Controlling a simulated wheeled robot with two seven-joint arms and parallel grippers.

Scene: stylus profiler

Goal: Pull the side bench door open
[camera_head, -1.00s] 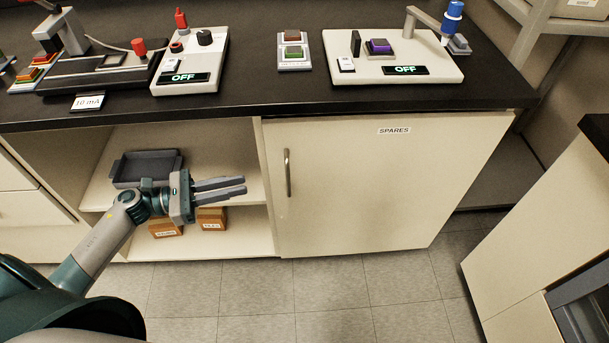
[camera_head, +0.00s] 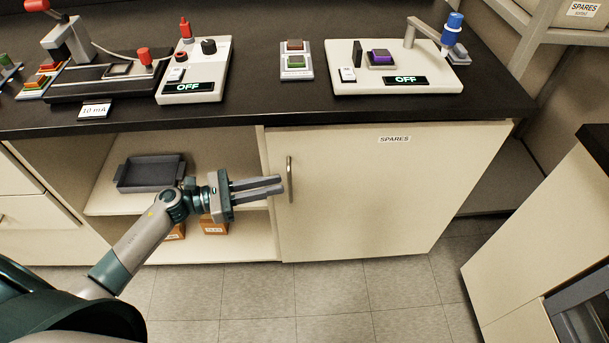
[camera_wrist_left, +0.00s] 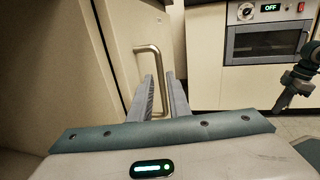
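The side bench door (camera_head: 385,195) is a cream panel labelled SPARES under the black bench top, and it looks closed. Its vertical metal bar handle (camera_head: 290,180) is near the door's left edge. My left gripper (camera_head: 282,185) points right, with its fingertips close to the handle in the head view. In the left wrist view the handle (camera_wrist_left: 152,70) stands just beyond and between the two parted fingers (camera_wrist_left: 162,98). My right gripper is not clearly visible in the head view.
Left of the door is an open shelf with a dark tray (camera_head: 150,172) and small orange boxes (camera_head: 213,226). Instruments stand on the bench top (camera_head: 265,105). Another cabinet (camera_head: 540,240) stands at the right. The floor (camera_head: 360,285) before the door is clear.

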